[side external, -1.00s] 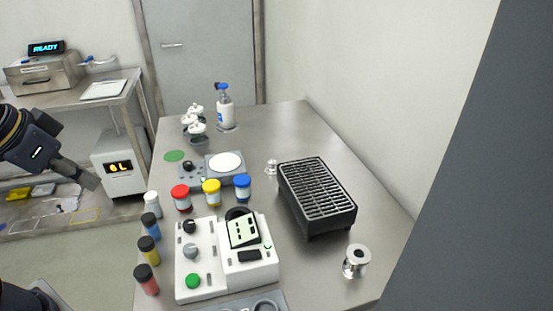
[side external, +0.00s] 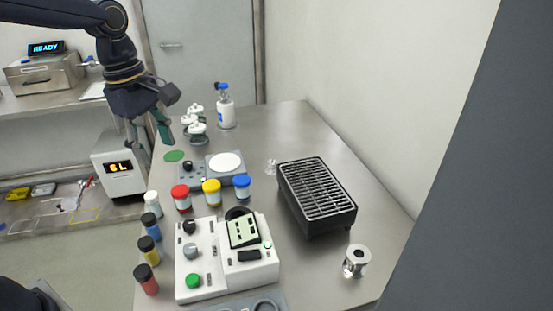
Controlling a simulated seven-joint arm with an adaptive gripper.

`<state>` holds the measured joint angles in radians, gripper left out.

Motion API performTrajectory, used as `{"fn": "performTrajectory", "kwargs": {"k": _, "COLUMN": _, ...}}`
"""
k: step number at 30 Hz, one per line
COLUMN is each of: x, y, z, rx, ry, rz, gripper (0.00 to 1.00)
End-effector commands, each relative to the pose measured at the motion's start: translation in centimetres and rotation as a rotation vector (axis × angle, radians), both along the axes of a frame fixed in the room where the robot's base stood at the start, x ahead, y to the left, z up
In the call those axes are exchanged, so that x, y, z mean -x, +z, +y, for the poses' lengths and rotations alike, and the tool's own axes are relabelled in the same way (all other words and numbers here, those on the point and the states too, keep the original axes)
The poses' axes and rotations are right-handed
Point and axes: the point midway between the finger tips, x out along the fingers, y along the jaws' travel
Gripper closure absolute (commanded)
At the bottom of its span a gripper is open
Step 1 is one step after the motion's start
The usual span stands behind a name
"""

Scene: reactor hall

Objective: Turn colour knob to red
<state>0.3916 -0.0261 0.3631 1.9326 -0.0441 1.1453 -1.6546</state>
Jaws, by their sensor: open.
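A white instrument (side external: 215,290) stands at the front of the steel table. Its left part carries a black knob (side external: 189,227), a grey knob (side external: 190,251) and a green button (side external: 193,281). I cannot tell which knob is the colour knob, and no knob marking is readable. A grey plate device (side external: 205,182) behind it also has a small black knob (side external: 187,166). My gripper (side external: 150,144) points down with its fingers apart and empty, above the table's far left edge, away from the white instrument.
Jars with red (side external: 181,192), yellow (side external: 212,188) and blue (side external: 242,183) lids stand behind the instrument. Several small bottles (side external: 149,248) line its left side. A black grilled box (side external: 318,195) is on the right.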

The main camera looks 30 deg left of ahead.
Motion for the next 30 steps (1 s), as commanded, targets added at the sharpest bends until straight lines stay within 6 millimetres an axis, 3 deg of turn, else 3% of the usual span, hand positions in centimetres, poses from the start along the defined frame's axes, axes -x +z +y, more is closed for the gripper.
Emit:
{"fn": "performTrajectory", "kwargs": {"k": 3, "x": -1.2, "y": -2.1, "z": -1.3, "rx": -0.04, "ry": -0.037, "rz": 0.058, "gripper": 0.45}}
{"fn": "performTrajectory", "kwargs": {"k": 11, "x": -1.0, "y": -4.8, "z": -2.4, "rx": -0.057, "ry": -0.071, "rz": 0.09, "gripper": 0.45}}
{"fn": "performTrajectory", "kwargs": {"k": 24, "x": -0.9, "y": -14.8, "z": -2.3, "rx": -0.057, "ry": -0.07, "rz": 0.091, "gripper": 0.45}}
{"fn": "performTrajectory", "kwargs": {"k": 30, "x": -1.0, "y": -18.4, "z": -2.4, "rx": -0.057, "ry": -0.07, "rz": 0.089, "gripper": 0.45}}
